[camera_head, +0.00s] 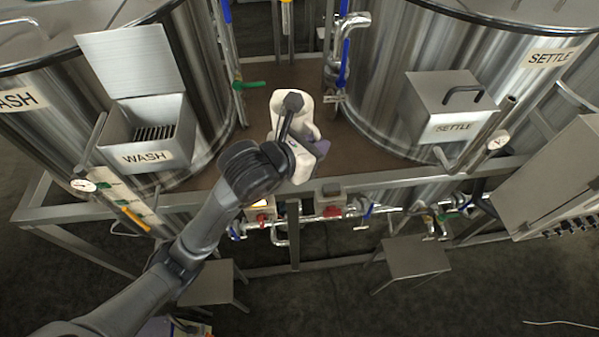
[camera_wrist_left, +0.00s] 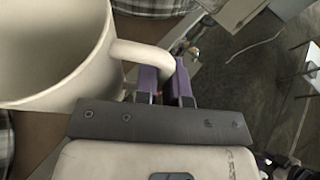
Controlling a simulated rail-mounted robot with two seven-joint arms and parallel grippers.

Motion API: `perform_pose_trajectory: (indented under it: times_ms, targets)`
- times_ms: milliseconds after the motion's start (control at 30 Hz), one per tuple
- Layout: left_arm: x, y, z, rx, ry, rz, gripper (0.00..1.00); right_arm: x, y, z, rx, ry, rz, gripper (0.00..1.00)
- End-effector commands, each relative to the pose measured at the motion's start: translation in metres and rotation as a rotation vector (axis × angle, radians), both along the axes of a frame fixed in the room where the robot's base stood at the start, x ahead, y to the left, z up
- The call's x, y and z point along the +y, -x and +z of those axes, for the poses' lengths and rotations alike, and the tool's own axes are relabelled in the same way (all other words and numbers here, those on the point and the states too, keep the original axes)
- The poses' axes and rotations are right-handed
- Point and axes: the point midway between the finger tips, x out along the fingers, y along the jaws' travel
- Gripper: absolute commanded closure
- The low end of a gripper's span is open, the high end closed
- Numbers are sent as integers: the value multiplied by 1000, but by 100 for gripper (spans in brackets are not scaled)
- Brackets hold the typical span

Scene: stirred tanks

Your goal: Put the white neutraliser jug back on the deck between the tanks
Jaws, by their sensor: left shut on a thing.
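The white neutraliser jug (camera_head: 299,122) is at the brown deck (camera_head: 352,152) between the wash tank (camera_head: 205,70) and the settle tank (camera_head: 380,70) in the head view. My left gripper (camera_head: 321,147) is shut on its handle. In the left wrist view the jug (camera_wrist_left: 55,55) shows its open top at the left, and its handle (camera_wrist_left: 146,54) runs between the purple fingers of the left gripper (camera_wrist_left: 167,82). The jug's base is hidden behind my gripper and arm, so I cannot tell whether it touches the deck. My right gripper is in neither view.
A steel rail (camera_head: 400,177) edges the front of the deck, with pipes and valves below it. A green-handled valve (camera_head: 248,85) and a blue-handled valve (camera_head: 343,65) stand at the back. A grey cabinet (camera_head: 550,180) is at the right. Bare deck shows right of the jug.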

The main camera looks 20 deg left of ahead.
Motion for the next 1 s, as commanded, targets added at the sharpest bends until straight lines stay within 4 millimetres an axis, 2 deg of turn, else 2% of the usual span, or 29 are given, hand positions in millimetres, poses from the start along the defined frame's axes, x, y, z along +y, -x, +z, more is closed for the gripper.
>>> perform_pose_trajectory:
  times_ms: [33,200,400,567,667,1000]
  targets:
    - [-6,-6,-26,0,1,-10,100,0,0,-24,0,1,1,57]
    - [-25,-23,-66,0,-1,-50,100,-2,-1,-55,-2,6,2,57]
    - [-45,-42,-103,-1,-3,-101,100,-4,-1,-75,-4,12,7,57]
    - [-51,-53,-116,-4,-3,-136,100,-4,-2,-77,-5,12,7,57]
    - [-44,-60,-123,-3,-2,-149,100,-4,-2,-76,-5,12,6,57]
    - [15,-93,-164,-3,-3,-152,100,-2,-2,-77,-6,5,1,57]
